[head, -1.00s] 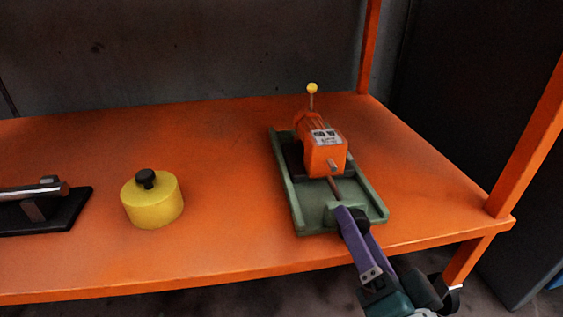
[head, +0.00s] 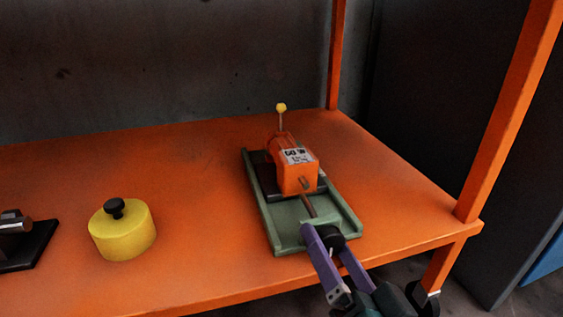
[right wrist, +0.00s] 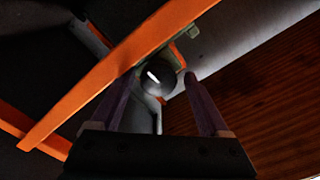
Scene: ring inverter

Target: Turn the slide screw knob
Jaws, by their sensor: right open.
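The slide screw knob (head: 333,241) is dark and round, at the front end of the green slide base (head: 286,241). A thin screw rod (head: 310,205) runs from there toward the orange motor unit (head: 297,178). My right gripper (head: 329,238) has its purple fingers at the knob, one on either side, and is open. In the right wrist view the dark round knob (right wrist: 157,80) shows between the fingertips, close to the left finger and with a clear gap to the right one. Part of the knob is hidden by a finger in the head view. My left gripper is not in view.
The orange table (head: 190,190) has an upright post (head: 500,120) at its front right corner. A yellow cylinder with a black knob (head: 122,232) and a black-based device (head: 25,245) stand to the left. The tabletop between cylinder and slide is clear.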

